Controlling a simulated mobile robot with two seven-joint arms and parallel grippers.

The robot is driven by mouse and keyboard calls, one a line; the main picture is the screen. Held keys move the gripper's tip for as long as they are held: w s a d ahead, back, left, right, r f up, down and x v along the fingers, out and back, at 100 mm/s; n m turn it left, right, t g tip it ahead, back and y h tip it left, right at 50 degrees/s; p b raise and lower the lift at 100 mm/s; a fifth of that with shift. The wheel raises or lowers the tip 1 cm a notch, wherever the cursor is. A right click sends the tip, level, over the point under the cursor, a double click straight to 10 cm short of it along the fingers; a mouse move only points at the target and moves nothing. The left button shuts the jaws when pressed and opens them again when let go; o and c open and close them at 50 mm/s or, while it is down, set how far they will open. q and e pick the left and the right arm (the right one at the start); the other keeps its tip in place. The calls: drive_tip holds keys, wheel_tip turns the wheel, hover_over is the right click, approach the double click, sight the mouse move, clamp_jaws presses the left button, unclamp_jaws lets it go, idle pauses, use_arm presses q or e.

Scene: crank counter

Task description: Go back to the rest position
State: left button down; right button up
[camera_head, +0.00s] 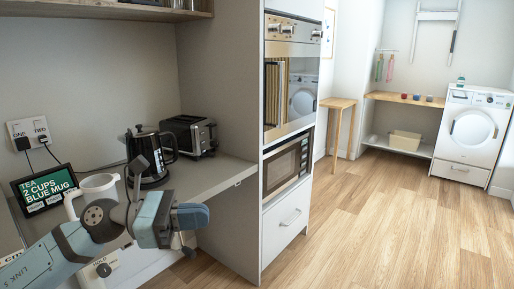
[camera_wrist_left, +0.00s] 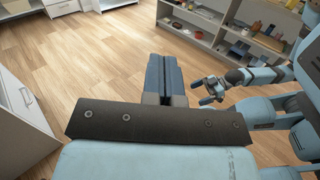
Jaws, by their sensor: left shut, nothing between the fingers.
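My left gripper (camera_head: 190,216) is at the end of the blue-grey arm, in front of the counter in the head view. In the left wrist view its fingers (camera_wrist_left: 164,75) are pressed together with nothing between them, above open wood floor. It is apart from the counter items. My right arm shows at the right of the left wrist view, with its gripper (camera_wrist_left: 207,92) small and partly unclear. It is over the floor in front of a shelf unit.
A tall oven cabinet (camera_head: 290,218) stands to the right. The wood floor beyond is clear.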

use_arm(q)
drive_tip(key=s+a+f+m+t+y, duration=0.25)
drive_tip(key=s+f+m+y, duration=0.35)
drive_tip(key=f, duration=0.6)
drive_tip(key=s+a+f+m+t+y, duration=0.2)
drive_tip(key=s+f+m+t+y, duration=0.15)
drive_tip(key=s+f+m, duration=0.6)
drive_tip(key=s+a+f+m+t+y, duration=0.2)
drive_tip(key=s+f+m+t+y, duration=0.3)
drive_tip(key=f, duration=0.9)
wheel_tip(320, 180, up, 17)
drive_tip(key=a+g+p, duration=0.2)
drive_tip(key=p, duration=2.7)
drive_tip(key=shift+w+a+r, duration=0.15)
drive_tip(key=shift+w+a, duration=0.15)
drive_tip(key=shift+w, duration=0.05)
use_arm(e)
wheel_tip(320, 180, up, 17)
drive_tip(key=s+d+h, duration=0.1)
drive_tip(key=d, duration=0.1)
drive_tip(key=shift+s+d+r+g, duration=0.2)
drive_tip(key=shift+s+d+g, duration=0.05)
drive_tip(key=shift+s+g, duration=0.15)
use_arm(q)
drive_tip(key=shift+m+y, duration=0.25)
use_arm(e)
drive_tip(key=shift+f, duration=0.1)
